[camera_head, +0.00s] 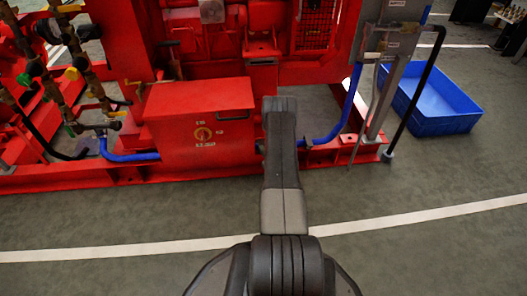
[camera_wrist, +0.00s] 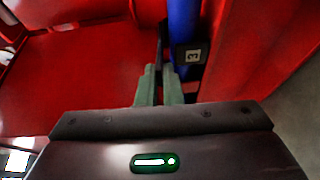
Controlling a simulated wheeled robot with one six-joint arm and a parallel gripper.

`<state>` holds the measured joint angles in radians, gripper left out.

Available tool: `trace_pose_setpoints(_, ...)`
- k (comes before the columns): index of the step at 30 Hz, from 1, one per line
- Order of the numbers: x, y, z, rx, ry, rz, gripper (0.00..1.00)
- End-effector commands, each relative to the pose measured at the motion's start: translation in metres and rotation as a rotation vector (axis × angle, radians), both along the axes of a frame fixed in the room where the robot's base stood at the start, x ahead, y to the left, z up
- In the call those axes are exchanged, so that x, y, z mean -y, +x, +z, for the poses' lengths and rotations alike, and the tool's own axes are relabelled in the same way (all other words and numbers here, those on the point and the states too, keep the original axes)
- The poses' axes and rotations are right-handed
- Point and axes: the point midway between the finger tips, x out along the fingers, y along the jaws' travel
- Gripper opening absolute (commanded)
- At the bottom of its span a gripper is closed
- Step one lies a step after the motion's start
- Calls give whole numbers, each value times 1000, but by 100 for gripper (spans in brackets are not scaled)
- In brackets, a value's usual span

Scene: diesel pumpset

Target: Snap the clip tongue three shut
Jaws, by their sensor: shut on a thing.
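My gripper (camera_wrist: 159,88) shows in the wrist view as two greenish fingers close together. They are shut on a thin dark strip, the clip tongue three (camera_wrist: 160,50), beside the blue hose. A dark clip body (camera_wrist: 190,54) marked "3" sits on the blue hose (camera_wrist: 184,22), just right of the fingertips. The far end of the tongue and its contact with the clip are too small to tell. In the head view my arm hides the gripper; the blue hose (camera_head: 331,131) comes out to the right of it.
A red box with a dial (camera_head: 196,125) stands left of my arm on the red base frame (camera_head: 80,179). A grey post (camera_head: 386,95) and a blue crate (camera_head: 432,106) are at the right. The floor in front is clear.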

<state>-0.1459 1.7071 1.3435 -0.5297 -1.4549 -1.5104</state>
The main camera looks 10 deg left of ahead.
Motion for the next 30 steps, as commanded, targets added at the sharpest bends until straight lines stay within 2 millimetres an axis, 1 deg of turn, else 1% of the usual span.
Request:
trace_pose_setpoints(1,-1,3,5,15,5,1,0)
trace_pose_setpoints(10,-1,3,6,16,6,2,0)
trace_pose_setpoints(11,-1,3,6,15,6,2,12)
trace_pose_setpoints(12,-1,3,5,14,5,2,20)
trace_pose_setpoints(13,-1,3,5,13,5,2,26)
trace_pose_setpoints(14,-1,2,4,12,4,2,29)
trace_pose_setpoints(24,2,-2,2,4,2,1,29)
trace_pose_setpoints(26,6,-7,3,4,2,0,29)
trace_pose_setpoints(30,22,-27,5,0,3,-2,29)
